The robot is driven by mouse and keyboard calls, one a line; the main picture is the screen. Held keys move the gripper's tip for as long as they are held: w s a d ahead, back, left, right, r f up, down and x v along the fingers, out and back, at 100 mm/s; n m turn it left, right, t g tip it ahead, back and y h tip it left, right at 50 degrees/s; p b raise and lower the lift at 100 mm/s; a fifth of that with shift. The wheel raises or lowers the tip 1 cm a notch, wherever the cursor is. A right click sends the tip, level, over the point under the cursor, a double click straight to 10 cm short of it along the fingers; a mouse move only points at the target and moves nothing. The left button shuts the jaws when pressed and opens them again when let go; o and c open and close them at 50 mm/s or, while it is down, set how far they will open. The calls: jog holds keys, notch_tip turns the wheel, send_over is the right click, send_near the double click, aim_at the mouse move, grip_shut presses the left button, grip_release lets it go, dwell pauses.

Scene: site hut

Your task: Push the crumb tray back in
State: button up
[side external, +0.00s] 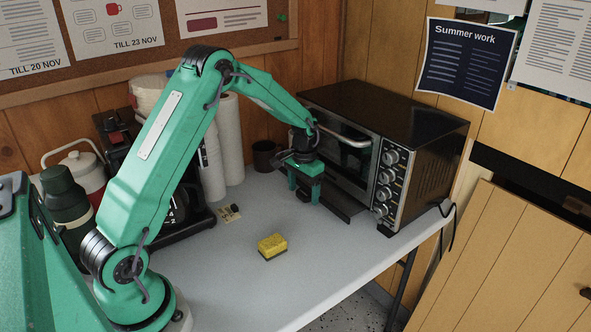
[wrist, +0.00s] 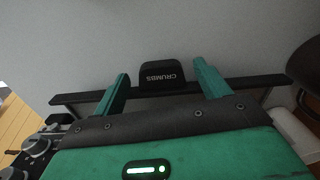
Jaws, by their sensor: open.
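The dark crumb tray (side external: 343,207) sticks out from under the front of the black toaster oven (side external: 410,105), low over the table. In the wrist view its long dark front edge (wrist: 255,83) runs across the picture, with a black tab (wrist: 162,76) marked CRUMBS at its middle. My gripper (side external: 304,188) is in front of the oven, pointing down at the tray. In the wrist view my gripper (wrist: 163,88) is open, with one green finger on each side of the tab. Nothing is held. I cannot tell whether the fingers touch the tray.
A yellow sponge (side external: 272,246) lies on the grey table (side external: 225,270) left of the tray. A dark mug (side external: 266,157) and paper towel rolls (side external: 230,140) stand at the back. A coffee maker (side external: 118,135) is behind my arm. The table's front right is clear.

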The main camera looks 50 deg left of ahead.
jog(key=shift+r, duration=0.15)
jog(key=shift+r, duration=3.8)
